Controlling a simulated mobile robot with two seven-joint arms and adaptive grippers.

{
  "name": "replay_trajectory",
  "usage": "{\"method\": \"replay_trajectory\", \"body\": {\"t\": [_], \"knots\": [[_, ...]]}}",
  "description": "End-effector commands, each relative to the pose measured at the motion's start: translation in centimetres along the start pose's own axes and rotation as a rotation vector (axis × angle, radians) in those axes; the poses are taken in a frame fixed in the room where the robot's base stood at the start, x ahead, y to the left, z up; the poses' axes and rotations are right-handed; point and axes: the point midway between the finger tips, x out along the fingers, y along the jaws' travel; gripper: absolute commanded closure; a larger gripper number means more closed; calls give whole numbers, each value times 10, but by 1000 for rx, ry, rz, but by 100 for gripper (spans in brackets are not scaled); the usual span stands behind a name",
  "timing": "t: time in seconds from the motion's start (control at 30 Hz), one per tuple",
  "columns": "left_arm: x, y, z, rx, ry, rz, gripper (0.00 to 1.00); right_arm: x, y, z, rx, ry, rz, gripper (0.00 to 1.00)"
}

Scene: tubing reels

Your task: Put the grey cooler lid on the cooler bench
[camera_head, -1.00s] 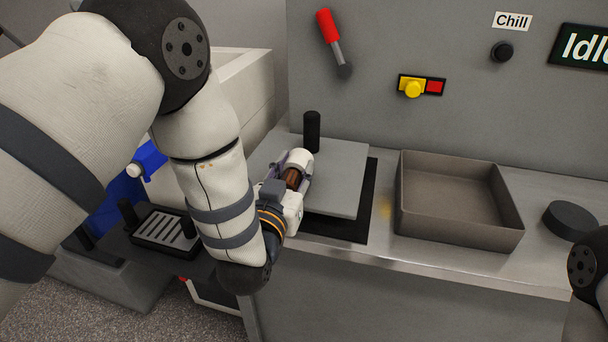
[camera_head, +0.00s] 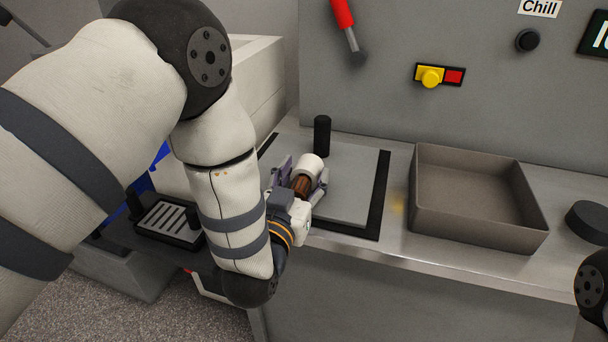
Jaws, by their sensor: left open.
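The grey cooler lid (camera_head: 358,178) is a flat square plate. It lies on the cooler bench (camera_head: 425,256), inside a black square outline (camera_head: 382,196) that shows along its right and front sides. My left gripper (camera_head: 310,178) is over the lid's front left part, with its fingers open around a short brown and white cylinder (camera_head: 312,166), which looks like the lid's handle. My left wrist hides the lid's front left corner. My right gripper is out of view; only part of my right arm shows at the right edge.
A black post (camera_head: 322,136) stands at the lid's back left. An empty brown-grey tray (camera_head: 480,232) and a black disc (camera_head: 590,222) are to the right. The back panel carries a red lever (camera_head: 343,14), a yellow button (camera_head: 430,77) and a black knob (camera_head: 527,41). A slotted black tray (camera_head: 168,222) is at the left.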

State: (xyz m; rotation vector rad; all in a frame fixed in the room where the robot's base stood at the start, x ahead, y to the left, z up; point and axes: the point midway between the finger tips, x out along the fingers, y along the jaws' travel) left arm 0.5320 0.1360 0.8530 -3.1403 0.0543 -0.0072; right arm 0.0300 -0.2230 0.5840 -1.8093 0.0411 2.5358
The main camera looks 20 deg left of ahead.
Motion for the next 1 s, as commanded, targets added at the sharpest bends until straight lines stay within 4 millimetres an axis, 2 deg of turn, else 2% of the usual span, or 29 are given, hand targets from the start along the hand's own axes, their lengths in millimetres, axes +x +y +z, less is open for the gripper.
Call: {"method": "replay_trajectory", "body": {"t": [0.33,0.37,0.4,0.53,0.8,0.87,0.93,0.97,1.0], "knots": [[-85,1,0,0,-7,3,50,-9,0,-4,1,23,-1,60],[-91,2,-2,4,-5,6,50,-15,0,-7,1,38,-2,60],[-95,2,-6,10,-2,6,50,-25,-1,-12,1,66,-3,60],[-108,1,-7,8,3,4,50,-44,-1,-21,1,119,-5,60],[-115,-1,2,0,-10,-1,50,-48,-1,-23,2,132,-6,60],[-119,-8,19,1,-81,-17,50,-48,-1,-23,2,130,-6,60],[-136,-26,66,5,-285,-54,50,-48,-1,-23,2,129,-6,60],[-151,-36,93,4,-406,-72,50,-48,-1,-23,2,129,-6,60],[-179,-49,130,5,-588,-94,50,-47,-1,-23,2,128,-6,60]]}}
